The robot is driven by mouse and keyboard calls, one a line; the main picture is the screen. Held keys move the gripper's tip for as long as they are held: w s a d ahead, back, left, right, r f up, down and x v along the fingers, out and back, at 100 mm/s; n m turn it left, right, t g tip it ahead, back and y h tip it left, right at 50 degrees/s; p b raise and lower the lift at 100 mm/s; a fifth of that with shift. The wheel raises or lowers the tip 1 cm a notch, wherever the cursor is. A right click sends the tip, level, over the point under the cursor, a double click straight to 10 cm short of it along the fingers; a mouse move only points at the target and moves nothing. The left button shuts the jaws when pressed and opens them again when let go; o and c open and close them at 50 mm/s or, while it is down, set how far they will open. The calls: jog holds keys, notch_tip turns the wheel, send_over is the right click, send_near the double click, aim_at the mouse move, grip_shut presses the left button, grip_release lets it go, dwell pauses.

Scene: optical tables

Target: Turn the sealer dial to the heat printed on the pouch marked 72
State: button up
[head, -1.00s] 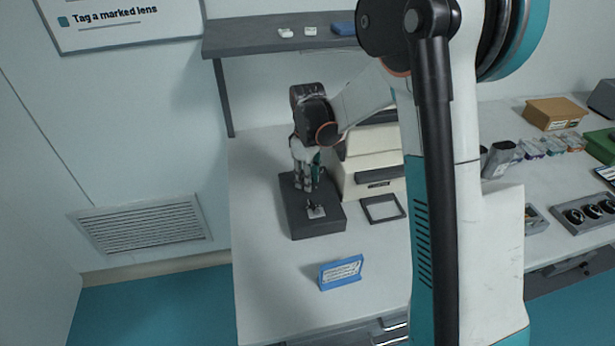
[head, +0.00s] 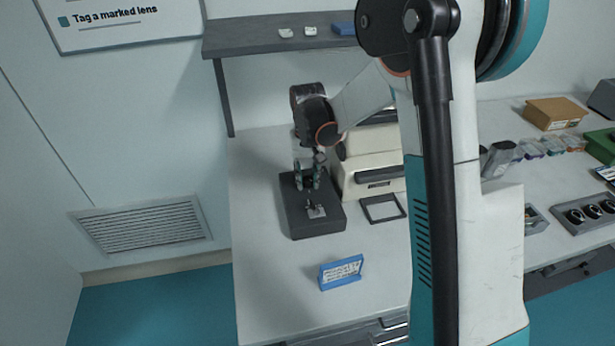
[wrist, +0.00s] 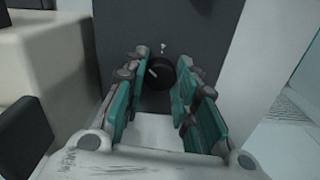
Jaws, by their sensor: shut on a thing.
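The sealer (head: 297,222) looks like a dark box on the left part of the table, with a small pale plate and a lever on its top. My gripper (head: 307,186) points down over its back half. In the wrist view, my gripper (wrist: 162,82) has its teal fingers on both sides of a round black dial (wrist: 158,72), shut on it. A pale line shows on the dial, and a small white mark lies on the dark surface beyond it. The dial's scale is unreadable. Small clear packets (head: 548,147) lie at the right; no 72 is legible on them.
A blue stand (head: 341,273) with a small-print card is at the front. A cream machine (head: 368,165) stands close right of the sealer, with a dark square frame (head: 382,208) before it. A shelf (head: 290,40) hangs behind.

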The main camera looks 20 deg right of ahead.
aim_at(307, 179)
jog(key=m, duration=0.5)
jog(key=shift+m, duration=2.5)
jog(key=o, duration=1.1)
jog(key=shift+r, duration=0.1)
notch_tip(307, 179, up, 12)
jog(key=shift+f, duration=0.1)
